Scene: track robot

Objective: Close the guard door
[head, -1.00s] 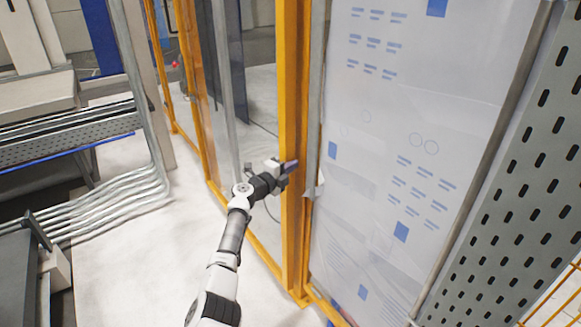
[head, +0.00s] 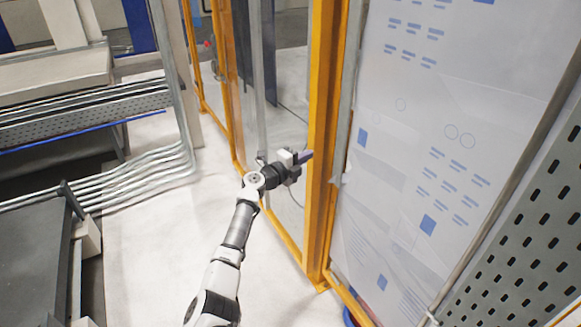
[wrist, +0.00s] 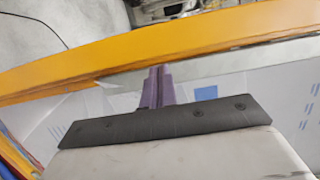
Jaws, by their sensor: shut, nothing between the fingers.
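The guard structure has a yellow upright (head: 322,130) with clear panels to its left. A white sheeted panel (head: 420,160) with blue marks stands to its right, beside a grey edge strip. I cannot tell for sure which panel is the guard door or how far it is open. My gripper (head: 306,156) is shut and empty, with its purple fingertips at the left side of the yellow upright. I cannot tell whether they touch it. In the wrist view the purple fingers (wrist: 156,88) are together, in front of the grey strip; a yellow bar (wrist: 150,62) crosses beyond.
Grey pipes (head: 130,172) and a perforated cable tray (head: 90,112) run along the left. A perforated grey panel (head: 525,225) stands at the far right. A dark bench-like surface (head: 35,265) is at lower left. Pale floor (head: 150,240) lies clear left of my arm.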

